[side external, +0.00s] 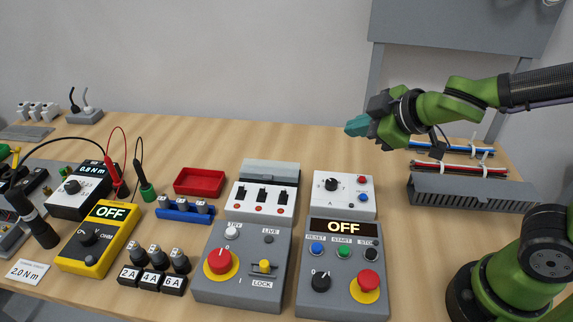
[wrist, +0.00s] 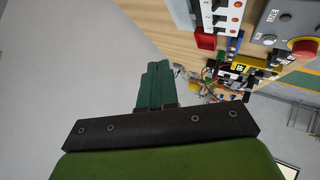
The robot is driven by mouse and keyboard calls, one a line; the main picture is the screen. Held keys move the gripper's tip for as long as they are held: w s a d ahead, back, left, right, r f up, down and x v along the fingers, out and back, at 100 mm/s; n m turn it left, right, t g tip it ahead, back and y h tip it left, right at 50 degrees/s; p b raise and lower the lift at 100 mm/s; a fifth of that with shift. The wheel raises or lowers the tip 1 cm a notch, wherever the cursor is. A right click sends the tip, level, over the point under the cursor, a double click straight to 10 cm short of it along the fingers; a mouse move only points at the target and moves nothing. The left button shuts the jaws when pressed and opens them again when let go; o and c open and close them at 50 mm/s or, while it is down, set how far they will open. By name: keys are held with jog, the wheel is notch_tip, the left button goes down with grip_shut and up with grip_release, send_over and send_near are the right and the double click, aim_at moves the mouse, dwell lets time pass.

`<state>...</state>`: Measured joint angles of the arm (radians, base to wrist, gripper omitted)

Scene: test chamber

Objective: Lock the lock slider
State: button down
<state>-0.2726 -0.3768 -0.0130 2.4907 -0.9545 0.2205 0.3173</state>
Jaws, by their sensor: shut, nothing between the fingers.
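The lock slider (side external: 264,266) is a small yellow knob on a slot above the LOCK label. It sits on the front right of a grey box (side external: 209,290) that also carries a red rotary knob on a yellow disc (side external: 220,262). The slider's knob stands near the middle of its slot; its exact setting is hard to tell. My gripper (side external: 354,127) has teal fingers, shut and empty, held in the air above the back right of the table, well away from the slider. The wrist view shows the shut fingers (wrist: 155,85); the slider is not clearly visible there.
Right of the lock box is a grey panel reading OFF (side external: 343,227) with buttons and a red emergency knob (side external: 367,282). Behind stand a breaker box (side external: 262,199) and a white control box (side external: 345,204). A red tray (side external: 199,182) and yellow meter (side external: 99,240) lie left.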

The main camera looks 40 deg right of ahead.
aim_at(261, 267)
jog(key=a+f+n+y, duration=0.1)
jog(key=a+n+y, duration=0.2)
jog(key=a+n, duration=0.3)
jog(key=s+a+f+n+g+y, duration=0.3)
jog(key=s+a+f+n+g, duration=0.3)
jog(key=s+n, duration=0.4)
jog(key=shift+s+a+f+g, duration=0.3)
jog(key=shift+a+g, duration=0.25)
jog(key=shift+g, duration=0.65)
jog(key=x, duration=1)
jog(key=shift+a+f, duration=0.1)
jog(key=shift+a, duration=0.05)
jog(key=shift+w+a, duration=0.8)
jog(key=shift+w, duration=0.35)
jog(key=shift+w+a, duration=0.35)
jog(key=shift+w, duration=0.2)
